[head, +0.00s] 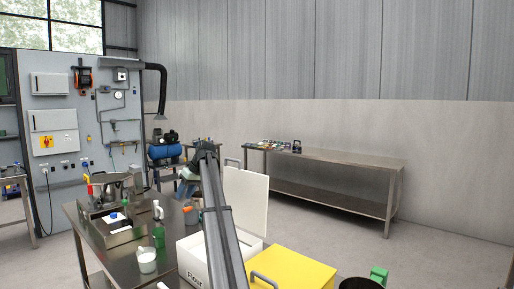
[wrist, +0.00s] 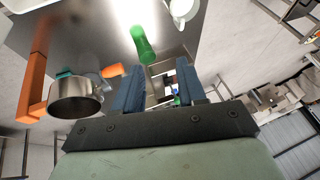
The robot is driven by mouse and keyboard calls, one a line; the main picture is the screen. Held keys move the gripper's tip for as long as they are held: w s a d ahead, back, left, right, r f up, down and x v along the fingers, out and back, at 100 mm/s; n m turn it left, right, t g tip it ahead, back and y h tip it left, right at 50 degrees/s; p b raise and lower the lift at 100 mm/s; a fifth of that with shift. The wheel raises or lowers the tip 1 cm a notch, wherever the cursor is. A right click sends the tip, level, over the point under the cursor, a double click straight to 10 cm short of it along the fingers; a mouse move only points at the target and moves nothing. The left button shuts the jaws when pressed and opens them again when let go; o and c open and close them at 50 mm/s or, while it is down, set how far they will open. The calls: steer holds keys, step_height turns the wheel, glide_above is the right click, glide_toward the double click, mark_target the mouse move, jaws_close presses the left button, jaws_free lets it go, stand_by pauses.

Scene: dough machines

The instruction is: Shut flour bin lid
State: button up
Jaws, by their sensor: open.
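The white flour bin (head: 190,262), marked "Flour", stands at the front edge of the steel table in the head view. Its white lid (head: 247,208) is open and stands roughly upright at the right side of the bin, with a handle at its top. My grey arm crosses in front of the bin and hides part of its opening and front. My gripper (wrist: 160,90) shows in the wrist view with its two dark blue fingers apart and nothing held between them. I cannot clearly make out the gripper's fingers in the head view, so its distance from the lid is unclear.
A yellow-lidded bin (head: 295,270) stands right of the flour bin. An orange-handled pot (wrist: 75,98) shows in the wrist view. A steel bench (head: 340,165) stands behind.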

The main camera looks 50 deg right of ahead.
steer(key=s+d+r+h, duration=0.2)
steer(key=s+d+r, duration=1.7)
steer(key=s+d, duration=0.15)
steer(key=shift+m, duration=0.3)
steer(key=shift+s+x, duration=0.15)
steer(key=shift+x, duration=3.2)
steer(key=shift+s+x, duration=0.2)
steer(key=shift+x, duration=3.1)
steer(key=shift+f, duration=0.1)
steer(key=shift+c, duration=0.2)
